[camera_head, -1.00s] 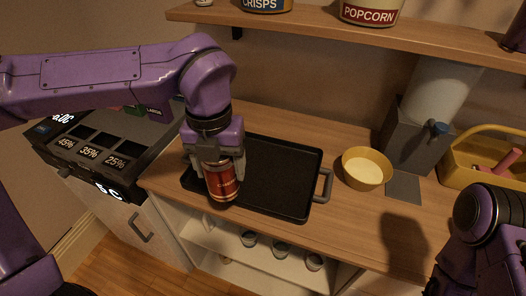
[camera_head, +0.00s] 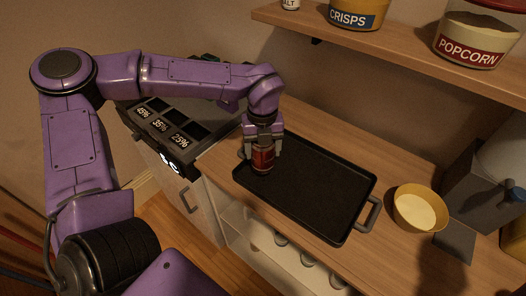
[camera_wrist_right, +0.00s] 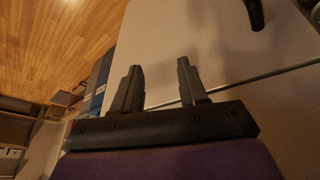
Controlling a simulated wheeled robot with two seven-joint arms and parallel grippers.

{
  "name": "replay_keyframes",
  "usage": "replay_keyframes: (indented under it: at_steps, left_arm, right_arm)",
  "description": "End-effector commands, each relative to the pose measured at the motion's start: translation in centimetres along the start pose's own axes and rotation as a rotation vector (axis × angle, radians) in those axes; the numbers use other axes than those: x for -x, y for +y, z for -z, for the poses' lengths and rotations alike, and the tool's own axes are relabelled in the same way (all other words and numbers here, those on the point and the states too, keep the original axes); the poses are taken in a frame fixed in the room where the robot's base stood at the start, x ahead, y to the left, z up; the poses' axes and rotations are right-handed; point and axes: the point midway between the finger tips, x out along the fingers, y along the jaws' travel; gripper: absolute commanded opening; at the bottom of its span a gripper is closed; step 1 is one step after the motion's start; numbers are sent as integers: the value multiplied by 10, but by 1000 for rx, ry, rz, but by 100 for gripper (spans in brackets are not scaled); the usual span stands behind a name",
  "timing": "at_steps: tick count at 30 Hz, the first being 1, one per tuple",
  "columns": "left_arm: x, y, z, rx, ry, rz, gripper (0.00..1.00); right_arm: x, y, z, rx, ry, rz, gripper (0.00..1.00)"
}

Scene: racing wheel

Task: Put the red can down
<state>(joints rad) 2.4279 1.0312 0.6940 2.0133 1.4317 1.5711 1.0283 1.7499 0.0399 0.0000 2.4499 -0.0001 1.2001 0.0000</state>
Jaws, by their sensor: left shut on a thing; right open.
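A red can (camera_head: 263,160) is upright between the fingers of my left gripper (camera_head: 263,150) in the head view. The gripper points down and is shut on the can. The can is over the left end of a black tray (camera_head: 310,190) on the wooden counter. I cannot tell whether the can's base touches the tray. My right gripper (camera_wrist_right: 158,85) shows in the right wrist view, open and empty, in front of a pale cabinet face (camera_wrist_right: 225,50). It is out of the head view.
A yellow bowl (camera_head: 420,208) stands right of the tray, near a grey dispenser (camera_head: 480,185). A shelf (camera_head: 400,50) with crisps (camera_head: 356,14) and popcorn (camera_head: 470,48) containers hangs above. A black unit with percentage labels (camera_head: 165,125) stands left. Much of the tray is clear.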

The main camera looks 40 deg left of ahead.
Motion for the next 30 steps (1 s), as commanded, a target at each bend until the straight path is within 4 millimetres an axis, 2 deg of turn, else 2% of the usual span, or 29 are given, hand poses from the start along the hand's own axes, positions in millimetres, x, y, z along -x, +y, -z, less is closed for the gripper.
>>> replay_keyframes:
  at_steps: [1, 3, 6, 18, 19, 21, 30]
  left_arm:
    - [-6, 2, -6, 2, 2, -4, 24]
    - [-21, 1, -4, 0, 2, -5, 24]
    - [-33, 1, -4, 0, 1, -2, 24]
    - [-41, 1, -4, 0, -1, 0, 24]
    - [-40, 1, -4, 1, 0, -1, 78]
    - [-39, 1, -4, 1, 0, -1, 94]
    - [-35, 1, -4, 1, 0, 0, 94]
  right_arm:
    - [5, 0, 2, 0, 0, 0, 43]
    - [5, 0, 2, 0, 0, 0, 43]
    - [6, 1, 2, 0, 0, 0, 43]
    - [2, 0, 1, 0, 0, 0, 43]
    - [3, 0, 1, 0, 0, 0, 43]
    - [3, 0, 1, 0, 0, 0, 43]
    - [6, 1, 2, 0, 0, 0, 43]
